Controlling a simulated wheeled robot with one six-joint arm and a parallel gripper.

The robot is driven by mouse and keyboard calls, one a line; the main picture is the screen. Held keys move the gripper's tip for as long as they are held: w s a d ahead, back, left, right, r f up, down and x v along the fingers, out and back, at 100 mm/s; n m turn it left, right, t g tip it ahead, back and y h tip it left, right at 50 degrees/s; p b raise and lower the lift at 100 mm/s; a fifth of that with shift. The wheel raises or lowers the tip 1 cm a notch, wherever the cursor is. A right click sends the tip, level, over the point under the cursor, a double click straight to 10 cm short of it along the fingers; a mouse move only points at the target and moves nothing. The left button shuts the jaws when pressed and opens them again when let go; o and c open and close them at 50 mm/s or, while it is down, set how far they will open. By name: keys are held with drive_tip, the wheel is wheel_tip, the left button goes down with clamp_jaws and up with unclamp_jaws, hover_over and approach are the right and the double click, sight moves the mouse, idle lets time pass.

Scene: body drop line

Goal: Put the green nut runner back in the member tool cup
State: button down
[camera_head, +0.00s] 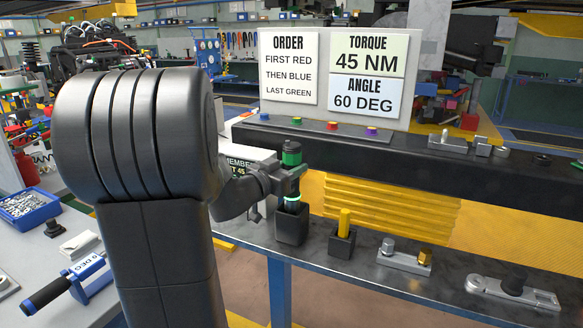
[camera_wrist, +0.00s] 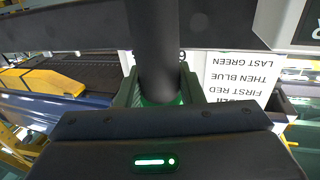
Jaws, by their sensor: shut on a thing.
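The green nut runner (camera_head: 291,158) is a dark upright tool with green bands. My gripper (camera_head: 287,180) is shut on its body. A black square cup (camera_head: 291,226) stands on the dark bench directly below. The tool's lower end, with a bright green ring, is at the cup's mouth; I cannot tell how deep it sits. In the wrist view the nut runner's dark shaft (camera_wrist: 155,40) rises between the two fingers (camera_wrist: 160,92), with green showing low between them. The cup is not visible in the wrist view.
A smaller black cup with a yellow tool (camera_head: 344,222) stands just right. Further right are a metal block with bolts (camera_head: 405,258) and a metal wrench-like part (camera_head: 512,288). An order board (camera_head: 289,68) and coloured buttons (camera_head: 332,126) are behind. A white labelled box (camera_head: 245,160) is close left.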

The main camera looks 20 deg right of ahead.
drive_tip(key=shift+f+b, duration=0.45)
drive_tip(key=shift+f, duration=0.2)
drive_tip(key=c, duration=0.9)
unclamp_jaws()
drive_tip(key=shift+f, duration=0.15)
drive_tip(key=shift+p+v, duration=0.9)
drive_tip(key=shift+v, duration=2.7)
drive_tip(key=shift+d, duration=0.15)
drive_tip(key=shift+b+x, duration=0.9)
drive_tip(key=shift+x, duration=2.55)
